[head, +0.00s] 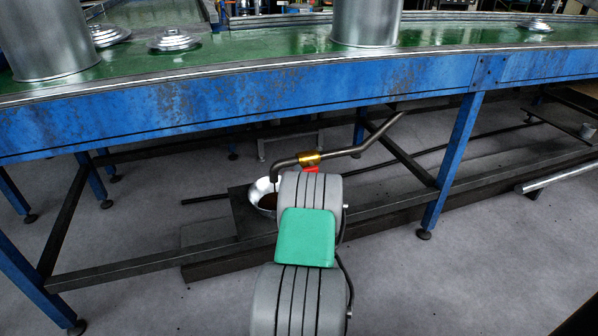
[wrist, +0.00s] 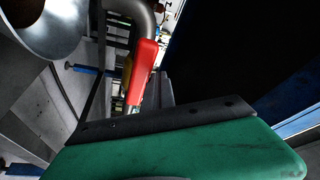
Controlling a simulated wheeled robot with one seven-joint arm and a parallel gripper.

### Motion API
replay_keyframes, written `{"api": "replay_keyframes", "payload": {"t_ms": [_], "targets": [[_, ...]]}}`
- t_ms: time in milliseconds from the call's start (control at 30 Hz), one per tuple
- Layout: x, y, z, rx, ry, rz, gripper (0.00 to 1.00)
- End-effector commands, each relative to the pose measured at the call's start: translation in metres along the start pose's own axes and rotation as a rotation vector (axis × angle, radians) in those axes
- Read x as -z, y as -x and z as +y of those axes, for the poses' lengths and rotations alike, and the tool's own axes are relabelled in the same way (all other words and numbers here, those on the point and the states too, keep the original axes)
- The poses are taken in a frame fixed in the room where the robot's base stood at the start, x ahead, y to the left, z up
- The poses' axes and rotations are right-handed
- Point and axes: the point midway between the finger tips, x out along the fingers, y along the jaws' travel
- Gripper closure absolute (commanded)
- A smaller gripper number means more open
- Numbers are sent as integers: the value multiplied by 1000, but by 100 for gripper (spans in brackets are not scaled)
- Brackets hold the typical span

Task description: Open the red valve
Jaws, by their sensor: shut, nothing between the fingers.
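The red valve handle (head: 311,169) shows as a small red piece under the brass valve body (head: 309,158) on a grey pipe below the blue table. In the wrist view the red handle (wrist: 142,72) is a long lever, tilted, close beyond my gripper. My gripper (wrist: 165,122) shows there as a green body with a dark bolted edge, shut and empty. The handle's lower end is near that dark edge; I cannot tell whether they touch. In the head view my own arm hides my gripper and part of the handle.
A metal bowl (head: 263,193) with brown contents sits under the pipe's spout; it also shows in the wrist view (wrist: 50,48). The blue table (head: 240,112) runs above the pipe, with a leg (head: 452,165) to the right. Dark beams cross low down. Bare floor lies in front.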

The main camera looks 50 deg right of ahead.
Motion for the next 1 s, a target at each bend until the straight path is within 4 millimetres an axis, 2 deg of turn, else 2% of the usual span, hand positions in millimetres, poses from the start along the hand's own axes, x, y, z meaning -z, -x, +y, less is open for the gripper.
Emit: {"api": "replay_keyframes", "payload": {"t_ms": [767,867,1000], "targets": [[-16,7,10,-16,-5,-22,100],[-13,6,5,-16,-5,-23,100],[0,1,-17,-9,-4,-18,100]]}}
